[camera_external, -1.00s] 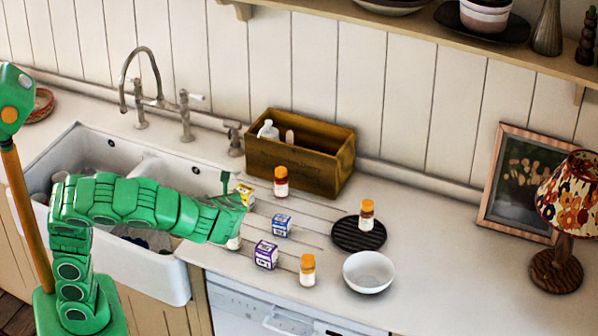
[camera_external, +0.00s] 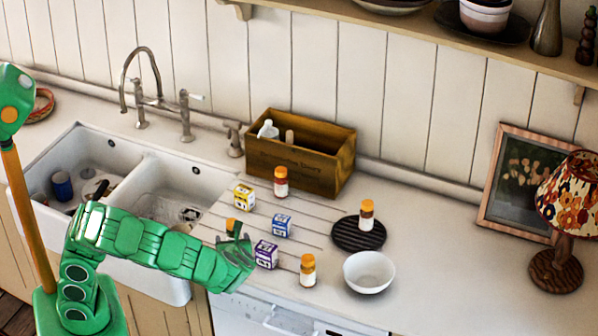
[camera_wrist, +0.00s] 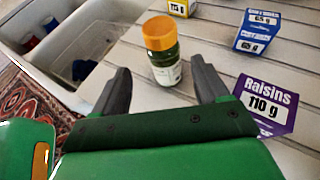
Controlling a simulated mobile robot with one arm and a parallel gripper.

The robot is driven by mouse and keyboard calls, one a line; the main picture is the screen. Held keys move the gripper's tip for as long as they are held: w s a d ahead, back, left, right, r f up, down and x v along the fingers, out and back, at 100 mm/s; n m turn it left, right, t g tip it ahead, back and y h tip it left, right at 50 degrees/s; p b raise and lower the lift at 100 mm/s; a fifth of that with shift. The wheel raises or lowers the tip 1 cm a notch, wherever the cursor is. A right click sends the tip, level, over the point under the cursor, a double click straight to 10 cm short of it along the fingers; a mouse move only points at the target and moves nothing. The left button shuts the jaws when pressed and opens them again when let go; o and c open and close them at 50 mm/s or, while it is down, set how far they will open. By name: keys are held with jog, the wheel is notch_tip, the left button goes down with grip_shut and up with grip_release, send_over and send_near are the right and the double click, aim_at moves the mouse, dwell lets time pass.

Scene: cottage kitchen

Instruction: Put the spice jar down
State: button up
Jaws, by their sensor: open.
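A spice jar with an orange cap, green contents and a pale label (camera_wrist: 164,58) stands upright on the grooved counter in the wrist view. In the external view only its orange cap (camera_external: 231,226) shows clearly; my gripper hides most of the rest. My gripper (camera_external: 236,240) is open, low over the counter at the front. In the wrist view its two dark fingers (camera_wrist: 160,72) are spread, one on each side of the jar's near side, with visible gaps between them and the jar.
A purple raisins box (camera_external: 266,254) stands close right of my gripper, with a blue box (camera_external: 282,226) and yellow box (camera_external: 244,197) behind. Other orange-capped jars (camera_external: 307,270) stand nearby. A white bowl (camera_external: 369,271), dark round trivet (camera_external: 346,236), wooden crate (camera_external: 330,174) and sink (camera_external: 165,270) surround them.

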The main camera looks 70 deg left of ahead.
aim_at(233, 235)
jog(key=shift+x, duration=1.3)
jog(key=shift+w+r+x, duration=0.1)
jog(key=shift+w+x, duration=0.05)
jog(key=shift+x, duration=0.75)
jog(key=shift+w+r+x, duration=0.15)
jog(key=shift+x, duration=1.6)
jog(key=c, duration=1.2)
jog(key=shift+r, duration=0.1)
jog(key=shift+c, duration=0.2)
